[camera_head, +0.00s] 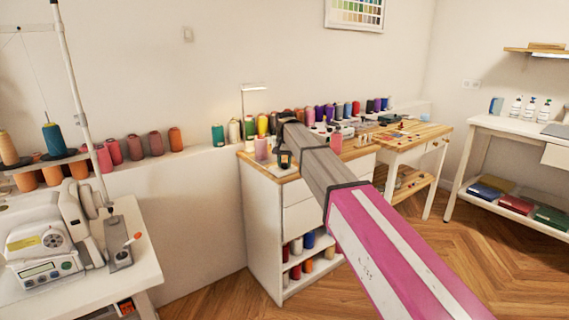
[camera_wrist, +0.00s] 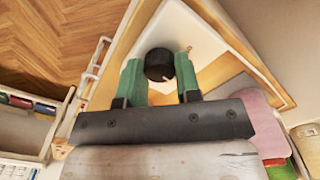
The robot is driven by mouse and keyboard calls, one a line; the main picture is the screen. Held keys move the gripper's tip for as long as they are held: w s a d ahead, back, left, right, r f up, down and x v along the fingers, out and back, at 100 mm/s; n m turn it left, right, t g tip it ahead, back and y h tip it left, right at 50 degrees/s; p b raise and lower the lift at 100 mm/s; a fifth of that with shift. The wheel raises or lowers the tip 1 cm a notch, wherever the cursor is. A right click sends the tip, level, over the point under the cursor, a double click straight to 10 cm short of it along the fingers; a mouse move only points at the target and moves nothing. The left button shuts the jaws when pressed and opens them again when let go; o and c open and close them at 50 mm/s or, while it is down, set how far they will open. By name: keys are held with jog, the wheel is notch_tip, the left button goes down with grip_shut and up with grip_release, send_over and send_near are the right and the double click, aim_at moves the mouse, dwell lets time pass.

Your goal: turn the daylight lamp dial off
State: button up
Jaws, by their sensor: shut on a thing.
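The dial (camera_wrist: 159,65) is a round black knob with a pale mark at its lower right edge. It stands on a white plate, the lamp's base (camera_wrist: 192,30), in the wrist view. My gripper (camera_wrist: 158,62) has green fingers, one on each side of the dial, and is shut on it. In the head view my gripper (camera_head: 284,158) is over the front of the wooden-topped cabinet, small and partly hidden by my arm. The daylight lamp (camera_head: 254,87) has a thin upright post and a lit, flat head. The dial cannot be made out in the head view.
The white cabinet (camera_head: 262,210) has a wooden top, with a pink spool (camera_head: 261,149) close to my gripper. Several thread spools line the wall behind. A wooden worktable (camera_head: 412,134) adjoins on the right. A sewing machine (camera_head: 50,240) stands at left.

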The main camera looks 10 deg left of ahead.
aim_at(284, 163)
jog(key=n, duration=0.6)
jog(key=shift+n, duration=0.3)
jog(key=n, duration=0.6)
jog(key=shift+n, duration=0.3)
jog(key=o, duration=0.9)
notch_tip(284, 163, up, 11)
jog(key=shift+f, duration=0.1)
